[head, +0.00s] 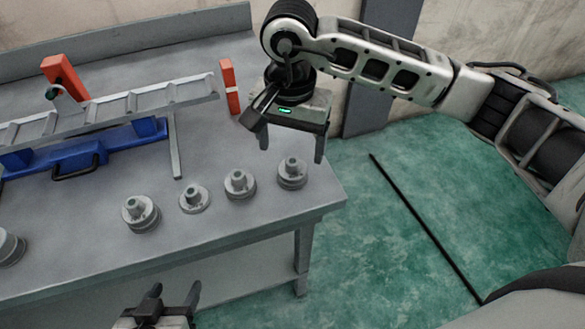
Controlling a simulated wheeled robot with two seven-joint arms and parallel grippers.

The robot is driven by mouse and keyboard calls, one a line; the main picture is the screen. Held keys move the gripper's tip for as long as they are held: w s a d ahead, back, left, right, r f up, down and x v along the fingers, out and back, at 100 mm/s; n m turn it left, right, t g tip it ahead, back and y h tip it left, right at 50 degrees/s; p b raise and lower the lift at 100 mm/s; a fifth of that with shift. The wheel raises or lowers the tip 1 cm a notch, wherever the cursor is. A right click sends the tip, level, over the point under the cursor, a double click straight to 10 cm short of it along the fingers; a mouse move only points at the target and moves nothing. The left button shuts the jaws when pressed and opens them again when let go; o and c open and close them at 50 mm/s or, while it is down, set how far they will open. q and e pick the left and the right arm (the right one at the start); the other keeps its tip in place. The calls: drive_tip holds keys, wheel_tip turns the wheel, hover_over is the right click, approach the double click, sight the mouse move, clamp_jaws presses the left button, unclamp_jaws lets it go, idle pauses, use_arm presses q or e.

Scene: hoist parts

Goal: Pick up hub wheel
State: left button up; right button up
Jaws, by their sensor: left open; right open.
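Several grey round hub-like parts stand in a slanting row near the front edge of the grey table; I cannot tell which is the hub wheel. From right to left these are a first part (292,174), a second part (240,184), a flatter third part (195,199) and a thicker fourth part (140,214). My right gripper (291,150) points down, open and empty, and appears just above the rightmost part. My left gripper (175,292) is open and empty at the bottom of the view, in front of the table edge.
Another grey round part (9,247) is cut off at the left edge.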

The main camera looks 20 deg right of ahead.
sight(292, 161)
drive_tip(key=shift+s+d+f+p, duration=0.1)
drive_tip(key=shift+f+p, duration=0.5)
drive_tip(key=shift+f, duration=2.2)
drive_tip(key=shift+r, duration=0.1)
drive_tip(key=c, duration=1.5)
